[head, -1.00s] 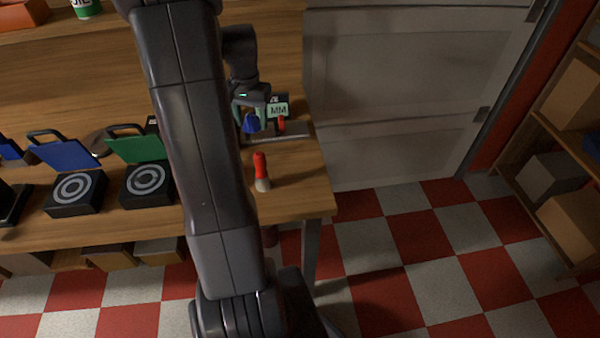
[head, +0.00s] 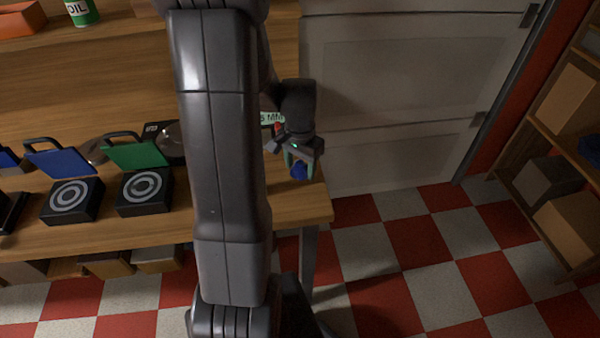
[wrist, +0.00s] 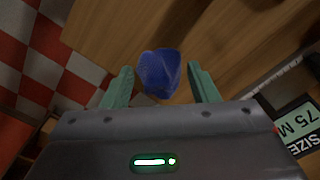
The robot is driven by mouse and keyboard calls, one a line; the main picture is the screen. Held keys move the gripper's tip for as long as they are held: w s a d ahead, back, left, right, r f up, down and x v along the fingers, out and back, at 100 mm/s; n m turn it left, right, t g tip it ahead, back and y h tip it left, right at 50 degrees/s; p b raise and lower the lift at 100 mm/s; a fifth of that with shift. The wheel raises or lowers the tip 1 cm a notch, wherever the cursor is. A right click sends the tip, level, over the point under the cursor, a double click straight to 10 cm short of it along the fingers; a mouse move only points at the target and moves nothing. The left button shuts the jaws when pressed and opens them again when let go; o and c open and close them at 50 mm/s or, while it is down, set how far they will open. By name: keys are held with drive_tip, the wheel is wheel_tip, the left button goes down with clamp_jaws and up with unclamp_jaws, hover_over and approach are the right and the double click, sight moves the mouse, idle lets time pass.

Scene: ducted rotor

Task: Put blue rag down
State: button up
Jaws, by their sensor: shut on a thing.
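The blue rag (head: 299,171) is a small crumpled bundle, seen below my gripper (head: 300,165) in the head view. My gripper is shut on it, over the right end of the wooden workbench (head: 290,208). In the wrist view the rag (wrist: 159,73) sits between the green fingertips (wrist: 162,84), with wooden bench top behind it. I cannot tell whether the rag touches the bench.
A size sign (wrist: 300,122) reading 75 MM stands beside the gripper. A green-lidded box (head: 145,190) and a blue-lidded box (head: 72,200) stand to the left. My arm hides the middle of the bench. The bench's right edge is close, with checkered floor (head: 420,240) beyond.

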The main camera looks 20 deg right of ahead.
sight(300, 172)
drive_tip(key=shift+f, duration=1.5)
drive_tip(key=shift+f, duration=0.15)
drive_tip(key=o, duration=0.9)
wheel_tip(300, 172, up, 12)
drive_tip(key=shift+r, duration=0.2)
